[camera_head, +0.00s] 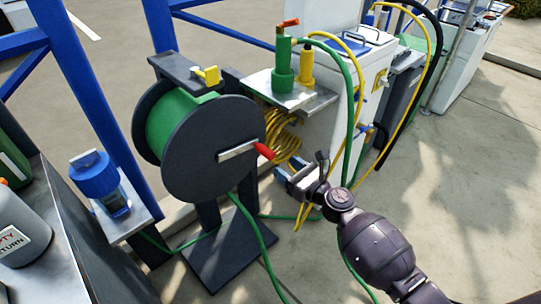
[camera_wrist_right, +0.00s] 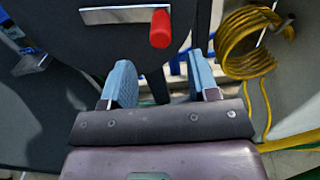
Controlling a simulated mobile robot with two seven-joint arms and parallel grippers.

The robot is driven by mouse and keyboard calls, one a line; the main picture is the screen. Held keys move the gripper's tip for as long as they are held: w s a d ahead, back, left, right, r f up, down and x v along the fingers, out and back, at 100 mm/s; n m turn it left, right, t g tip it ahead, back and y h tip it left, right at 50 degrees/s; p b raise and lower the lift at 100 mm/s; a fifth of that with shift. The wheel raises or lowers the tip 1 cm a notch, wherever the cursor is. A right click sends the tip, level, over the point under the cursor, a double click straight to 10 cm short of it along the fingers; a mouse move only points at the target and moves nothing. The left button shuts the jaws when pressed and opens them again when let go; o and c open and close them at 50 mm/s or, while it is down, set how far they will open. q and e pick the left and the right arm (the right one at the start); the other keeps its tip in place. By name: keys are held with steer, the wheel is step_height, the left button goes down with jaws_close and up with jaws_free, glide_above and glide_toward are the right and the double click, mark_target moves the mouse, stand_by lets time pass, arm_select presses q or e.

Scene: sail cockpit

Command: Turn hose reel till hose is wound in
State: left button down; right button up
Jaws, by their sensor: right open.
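The hose reel (camera_head: 205,165) is a dark round drum on a dark stand, with green hose (camera_head: 166,124) wound inside. A metal crank arm (camera_head: 238,150) on its face ends in a red handle (camera_head: 264,151). Green hose trails from the reel down to the ground. My right gripper (camera_head: 284,174) is open and empty, just below and to the right of the red handle, apart from it. In the right wrist view the red handle (camera_wrist_right: 160,28) is beyond the blue fingertips (camera_wrist_right: 163,78), roughly centred between them. My left gripper is not in view.
A coiled yellow hose (camera_head: 282,135) hangs right of the reel under a metal shelf (camera_head: 302,98) with green and yellow fittings. A blue-capped filter (camera_head: 97,177) stands at left. Open paving (camera_head: 470,180) lies at right.

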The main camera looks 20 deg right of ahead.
mark_target(272, 157)
steer(key=shift+b+x, duration=0.4)
steer(key=shift+x, duration=3.15)
steer(key=shift+f, duration=0.1)
steer(key=shift+c, duration=0.3)
jaws_close()
